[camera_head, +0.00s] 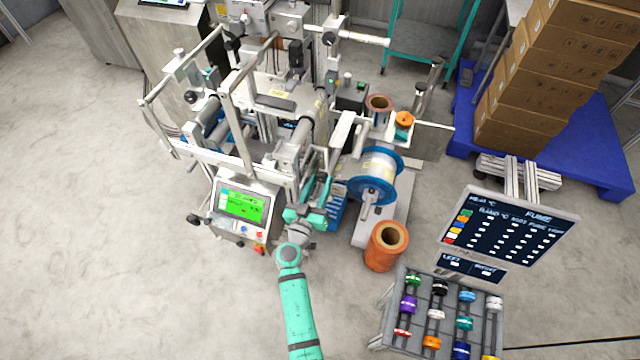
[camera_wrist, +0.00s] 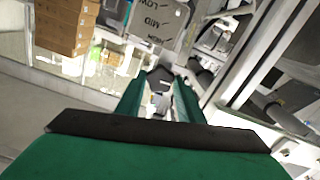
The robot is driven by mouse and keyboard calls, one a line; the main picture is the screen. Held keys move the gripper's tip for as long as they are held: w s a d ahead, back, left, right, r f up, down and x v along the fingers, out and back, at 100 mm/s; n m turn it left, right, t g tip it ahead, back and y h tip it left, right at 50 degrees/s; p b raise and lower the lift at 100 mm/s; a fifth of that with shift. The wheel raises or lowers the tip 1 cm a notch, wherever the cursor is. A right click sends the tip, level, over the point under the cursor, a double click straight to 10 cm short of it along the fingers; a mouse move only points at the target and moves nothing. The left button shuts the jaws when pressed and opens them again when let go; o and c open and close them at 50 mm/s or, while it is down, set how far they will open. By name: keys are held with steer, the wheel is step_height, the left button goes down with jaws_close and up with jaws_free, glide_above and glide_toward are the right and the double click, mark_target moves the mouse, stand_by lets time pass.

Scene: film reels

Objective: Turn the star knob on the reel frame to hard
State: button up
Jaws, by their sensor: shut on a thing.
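In the wrist view a dark star knob (camera_wrist: 160,78) sits between the two green fingertips of my gripper (camera_wrist: 160,92). My gripper is shut on this knob. A grey label plate (camera_wrist: 158,28) lies just beyond it, with the words LOW and MID readable and a third word too blurred to read surely. I cannot tell which word the knob points at. In the head view my gripper (camera_head: 318,188) reaches into the right side of the reel frame (camera_head: 240,150), and the knob is hidden there.
A control box with a green screen (camera_head: 243,203) is left of my gripper. A blue-flanged reel (camera_head: 378,175) and an orange roll (camera_head: 388,245) stand close on the right. A rack of coloured spools (camera_head: 440,320) is at the lower right. The floor at left is clear.

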steer(key=o, duration=1.1)
steer(key=shift+c, duration=0.2)
steer(key=shift+s, duration=0.1)
steer(key=v, duration=1)
steer(key=shift+s, duration=0.35)
steer(key=shift+a, duration=0.1)
